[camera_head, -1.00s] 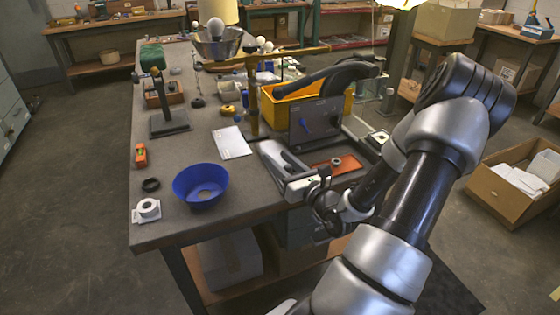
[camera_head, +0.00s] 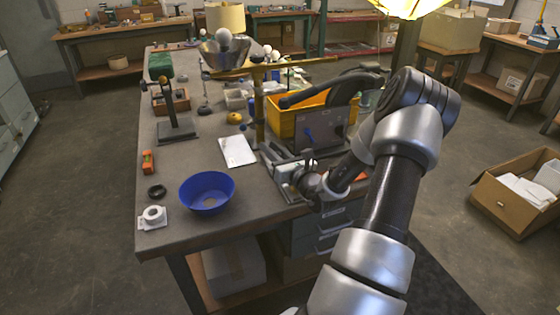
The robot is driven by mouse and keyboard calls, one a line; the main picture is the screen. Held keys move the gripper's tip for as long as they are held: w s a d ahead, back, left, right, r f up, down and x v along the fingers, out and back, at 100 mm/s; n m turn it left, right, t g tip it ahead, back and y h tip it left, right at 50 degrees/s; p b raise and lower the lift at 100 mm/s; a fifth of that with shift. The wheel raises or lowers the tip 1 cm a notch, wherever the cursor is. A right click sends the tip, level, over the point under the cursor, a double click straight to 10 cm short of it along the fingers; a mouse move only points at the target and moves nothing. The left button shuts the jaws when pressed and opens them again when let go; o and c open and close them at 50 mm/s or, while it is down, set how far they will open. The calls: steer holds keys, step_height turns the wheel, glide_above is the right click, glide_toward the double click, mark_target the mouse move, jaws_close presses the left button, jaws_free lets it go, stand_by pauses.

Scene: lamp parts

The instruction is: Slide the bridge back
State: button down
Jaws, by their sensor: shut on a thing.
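A pale bridge-like bar (camera_head: 288,171) sits across a low grey railed fixture at the right front of the bench (camera_head: 262,205). My gripper (camera_head: 298,179) is at its right end and is shut on it. The fingers are small and partly hidden by my wrist, so the exact contact is unclear. A grey upright panel with a blue knob (camera_head: 308,134) stands just behind. My arm hides the right side of the fixture.
A blue bowl (camera_head: 207,189), a white ring part (camera_head: 153,213) and a dark ring (camera_head: 157,191) lie left. A white sheet (camera_head: 238,151) lies behind the bowl. A yellow bin (camera_head: 282,117) and a brass stand (camera_head: 259,105) are farther back.

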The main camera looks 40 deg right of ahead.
steer(key=shift+w+d, duration=0.25)
steer(key=shift+w, duration=0.85)
steer(key=shift+r, duration=0.1)
steer(key=c, duration=2)
jaws_free()
steer(key=o, duration=0.4)
steer(key=shift+w, duration=0.15)
steer(key=s, duration=1.1)
steer(key=s+p, duration=0.1)
steer(key=s, duration=0.5)
steer(key=shift+s+a, duration=0.25)
steer(key=shift+a, duration=0.05)
